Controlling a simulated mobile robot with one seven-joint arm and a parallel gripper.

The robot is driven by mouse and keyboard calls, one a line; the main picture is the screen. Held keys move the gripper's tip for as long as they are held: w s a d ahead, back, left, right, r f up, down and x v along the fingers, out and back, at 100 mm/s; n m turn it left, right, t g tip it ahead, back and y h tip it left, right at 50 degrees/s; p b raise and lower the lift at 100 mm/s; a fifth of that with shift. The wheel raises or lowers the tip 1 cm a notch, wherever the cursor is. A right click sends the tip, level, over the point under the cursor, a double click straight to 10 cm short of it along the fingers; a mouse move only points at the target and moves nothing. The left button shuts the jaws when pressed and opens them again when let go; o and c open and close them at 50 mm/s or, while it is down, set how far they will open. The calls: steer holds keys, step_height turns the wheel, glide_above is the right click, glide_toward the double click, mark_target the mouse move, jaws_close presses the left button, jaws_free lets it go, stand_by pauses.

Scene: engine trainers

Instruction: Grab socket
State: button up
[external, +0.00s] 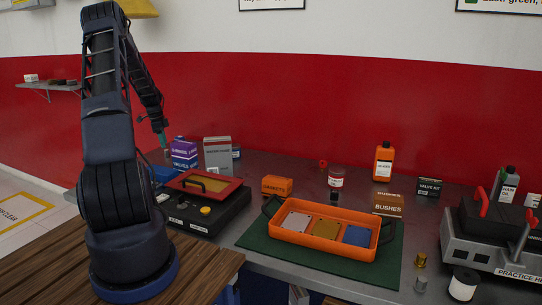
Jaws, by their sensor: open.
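My gripper (163,146) is small in the external view, at the end of my arm at the left. It hangs in front of the red wall, close to the purple boxes in the picture. Its jaws are open, and I see nothing held in them. I cannot tell for sure which thing is the socket. A small silver cylinder (420,283) stands upright at the front right of the metal bench, far from my gripper. A brass-coloured fitting (421,260) stands just behind it. A small dark cylinder (333,196) stands near the middle, behind the orange tray.
An orange tray (290,235) with coloured inserts sits on a green mat (382,268). A black case (222,213) with a red-framed lid is at the left. Boxes and an orange bottle (383,163) stand behind. A grey trainer unit (490,250) and white spool (463,284) are at the right.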

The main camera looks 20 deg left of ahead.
mark_target(166, 150)
steer(key=shift+w+d+f, duration=0.1)
steer(key=shift+w+f, duration=0.05)
steer(key=shift+f, duration=0.75)
steer(key=shift+w+f, duration=0.2)
steer(key=shift+f, duration=0.75)
steer(key=shift+w+d+f, duration=0.1)
steer(key=shift+w+f, duration=0.05)
steer(key=shift+f, duration=0.75)
jaws_close()
steer(key=shift+r, duration=0.1)
